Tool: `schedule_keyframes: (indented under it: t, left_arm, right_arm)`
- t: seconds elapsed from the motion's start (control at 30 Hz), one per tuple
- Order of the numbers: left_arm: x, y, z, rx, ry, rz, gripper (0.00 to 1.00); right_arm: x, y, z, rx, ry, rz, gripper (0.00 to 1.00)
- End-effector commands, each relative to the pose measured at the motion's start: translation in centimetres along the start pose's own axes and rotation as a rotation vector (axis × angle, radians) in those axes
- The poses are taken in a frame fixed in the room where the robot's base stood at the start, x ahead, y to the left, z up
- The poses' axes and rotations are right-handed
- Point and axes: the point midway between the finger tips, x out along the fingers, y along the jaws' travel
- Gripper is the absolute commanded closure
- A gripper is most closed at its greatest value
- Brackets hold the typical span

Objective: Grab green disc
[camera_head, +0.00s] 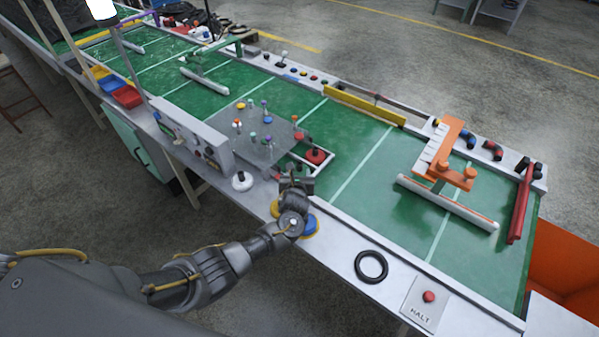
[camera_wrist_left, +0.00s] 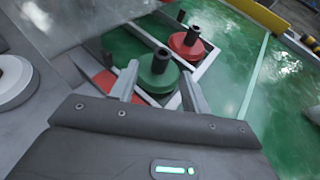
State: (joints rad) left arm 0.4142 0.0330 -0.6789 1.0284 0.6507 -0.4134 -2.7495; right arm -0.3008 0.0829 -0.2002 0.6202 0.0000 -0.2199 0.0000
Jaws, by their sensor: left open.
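The green disc (camera_wrist_left: 158,76) with a black upright knob shows in the left wrist view. It sits on the board between the fingers of my left gripper (camera_wrist_left: 160,88), which is open. The fingers lie on either side of the disc, and I cannot tell whether they touch it. In the head view my left gripper (camera_head: 297,181) is over the near edge of the green table, and the green disc cannot be made out behind it. My right gripper is not in view.
A red disc (camera_wrist_left: 190,45) with a black knob stands just beyond the green one. A white disc (camera_wrist_left: 12,80) is at the left. A grey plate with coloured pins (camera_head: 255,135) adjoins. A black ring (camera_head: 371,266) lies on the front ledge.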

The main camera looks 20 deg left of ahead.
Motion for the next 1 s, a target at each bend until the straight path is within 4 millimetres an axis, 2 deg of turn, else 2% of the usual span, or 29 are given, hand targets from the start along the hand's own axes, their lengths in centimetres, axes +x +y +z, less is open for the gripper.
schedule_keyframes:
  t: [0.23, 0.6, 0.93, 1.0]
  left_arm:
    - [3.1, 0.0, 0.0, 0.0, -0.002, 0.001, 0.53]
    - [3.7, 0.0, 0.1, -0.001, -0.001, 0.0, 0.54]
    - [3.7, 0.0, 0.1, 0.0, -0.001, 0.0, 0.98]
    - [3.7, 0.0, 0.1, -0.001, -0.002, 0.0, 1.0]
  right_arm:
    - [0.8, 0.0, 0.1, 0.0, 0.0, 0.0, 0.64]
    - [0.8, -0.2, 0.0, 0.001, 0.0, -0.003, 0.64]
    - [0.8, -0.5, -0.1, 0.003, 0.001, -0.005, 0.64]
    - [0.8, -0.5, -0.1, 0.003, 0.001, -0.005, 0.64]
